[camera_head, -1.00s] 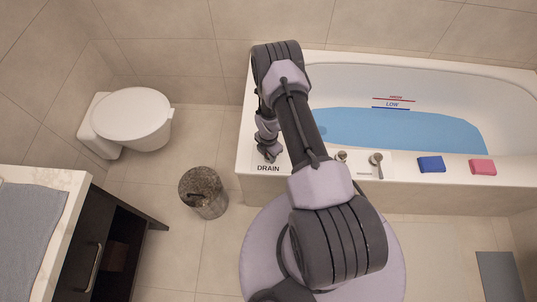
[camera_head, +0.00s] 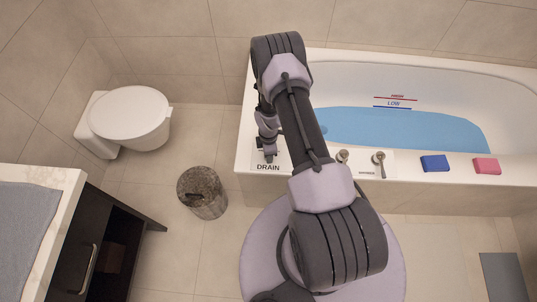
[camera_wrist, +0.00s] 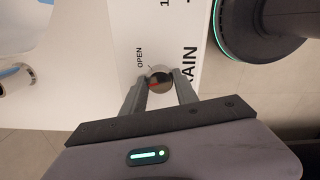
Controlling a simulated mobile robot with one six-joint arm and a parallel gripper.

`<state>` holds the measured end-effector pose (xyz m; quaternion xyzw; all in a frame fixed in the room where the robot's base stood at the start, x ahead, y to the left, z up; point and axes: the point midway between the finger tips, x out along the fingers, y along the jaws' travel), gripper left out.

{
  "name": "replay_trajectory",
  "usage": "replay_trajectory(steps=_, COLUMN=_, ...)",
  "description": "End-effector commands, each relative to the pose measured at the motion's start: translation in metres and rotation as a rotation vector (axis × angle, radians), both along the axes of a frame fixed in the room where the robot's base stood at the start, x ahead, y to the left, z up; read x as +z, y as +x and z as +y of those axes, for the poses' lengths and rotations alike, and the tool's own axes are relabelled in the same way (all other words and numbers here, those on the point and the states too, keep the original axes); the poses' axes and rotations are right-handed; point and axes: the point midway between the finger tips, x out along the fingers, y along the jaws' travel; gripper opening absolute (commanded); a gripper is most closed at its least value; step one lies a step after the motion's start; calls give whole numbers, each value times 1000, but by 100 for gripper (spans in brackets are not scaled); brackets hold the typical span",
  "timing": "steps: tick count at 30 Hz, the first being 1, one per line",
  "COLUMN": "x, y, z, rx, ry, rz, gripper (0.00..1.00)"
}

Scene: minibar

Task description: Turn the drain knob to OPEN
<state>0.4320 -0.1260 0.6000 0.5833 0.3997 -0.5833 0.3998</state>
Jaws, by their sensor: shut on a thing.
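The drain knob (camera_wrist: 160,86) is a small round metal knob with a red mark, seen in the wrist view on the white tub ledge. The OPEN label (camera_wrist: 140,57) is printed just beside it. Part of the DRAIN label (camera_wrist: 188,63) shows on its other side. My gripper (camera_wrist: 162,78) has one finger on each side of the knob and is shut on it. In the head view my gripper (camera_head: 268,154) is at the ledge just above the DRAIN label (camera_head: 268,167). The knob itself is hidden there by my gripper.
The bathtub (camera_head: 345,72) holds blue water (camera_head: 400,130). Two more metal controls (camera_head: 343,156) and (camera_head: 379,160), a blue block (camera_head: 435,163) and a pink block (camera_head: 487,166) are along the ledge. A bin (camera_head: 203,193) and a toilet (camera_head: 130,117) stand left.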

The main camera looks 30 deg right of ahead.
Motion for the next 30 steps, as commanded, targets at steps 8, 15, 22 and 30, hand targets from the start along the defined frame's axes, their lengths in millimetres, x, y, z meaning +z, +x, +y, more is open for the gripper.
replay_trajectory(steps=8, x=-2, y=0, z=0, rx=-257, ry=0, rz=0, gripper=0)
replay_trajectory(steps=15, x=-1, y=0, z=0, rx=-485, ry=0, rz=0, gripper=0)
replay_trajectory(steps=22, x=-1, y=0, z=0, rx=-692, ry=0, rz=0, gripper=0)
replay_trajectory(steps=30, x=-1, y=0, z=0, rx=-880, ry=0, rz=1, gripper=0)
